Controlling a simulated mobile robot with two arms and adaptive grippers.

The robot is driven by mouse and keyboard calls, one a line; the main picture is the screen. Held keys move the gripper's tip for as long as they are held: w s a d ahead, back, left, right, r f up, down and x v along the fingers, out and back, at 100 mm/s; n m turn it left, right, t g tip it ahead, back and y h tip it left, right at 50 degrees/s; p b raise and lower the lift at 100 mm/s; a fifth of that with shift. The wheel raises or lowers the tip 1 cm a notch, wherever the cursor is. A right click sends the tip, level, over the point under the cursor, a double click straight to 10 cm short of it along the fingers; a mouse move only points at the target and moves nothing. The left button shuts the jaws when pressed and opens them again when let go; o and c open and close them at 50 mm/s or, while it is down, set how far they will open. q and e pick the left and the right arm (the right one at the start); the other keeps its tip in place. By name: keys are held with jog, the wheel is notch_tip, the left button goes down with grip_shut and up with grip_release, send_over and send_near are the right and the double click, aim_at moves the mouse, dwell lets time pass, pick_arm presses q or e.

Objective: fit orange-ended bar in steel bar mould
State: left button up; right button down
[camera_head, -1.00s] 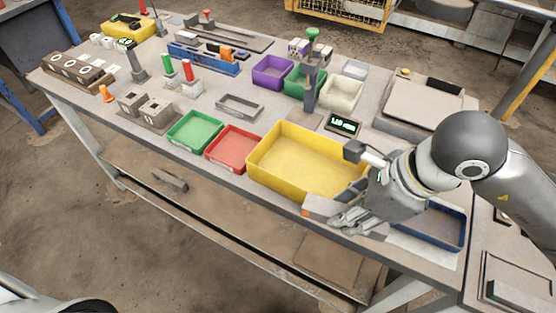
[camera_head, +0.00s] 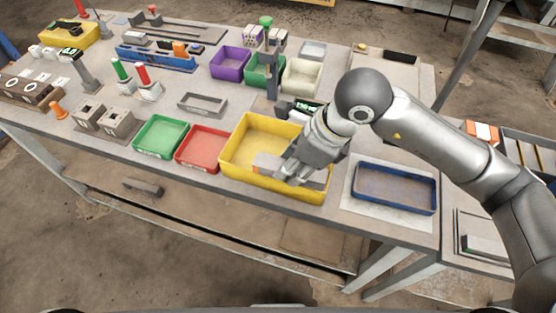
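The steel bar mould (camera_head: 203,103) appears to be the small open grey rectangular frame lying on the table behind the green and red trays. My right gripper (camera_head: 285,177) is over the yellow bin. It appears shut on a grey bar with an orange-tinted end (camera_head: 266,162), which sticks out to the left of the fingers. The fingers and wrist hide much of the bar, and its height above the bin floor is unclear. The mould lies to the left of and behind the gripper. My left gripper is not in view.
The yellow bin (camera_head: 236,172), red tray (camera_head: 200,150) and green tray (camera_head: 160,137) line the front edge. A dark blue tray (camera_head: 394,198) stands at right. Purple (camera_head: 230,63) and cream (camera_head: 301,76) bins stand behind. Bare table surrounds the mould.

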aim_at(279, 158)
jog(key=w+a+f, duration=0.1)
jog(key=w+f, duration=0.1)
jog(key=w+f+p, duration=0.1)
jog(key=w+f, duration=0.1)
jog(key=w+a+f, duration=0.1)
jog(key=w+f, duration=0.1)
jog(key=shift+a+f+p, duration=0.15)
jog(key=shift+a+p, duration=0.2)
jog(key=shift+p, duration=0.05)
jog(key=f, duration=0.3)
jog(key=shift+w+a+f, duration=0.1)
jog(key=shift+w, duration=0.15)
jog(key=shift+f, duration=0.1)
jog(key=shift+f, duration=0.15)
jog(key=c, duration=1.1)
grip_release()
jog(key=shift+o, duration=0.2)
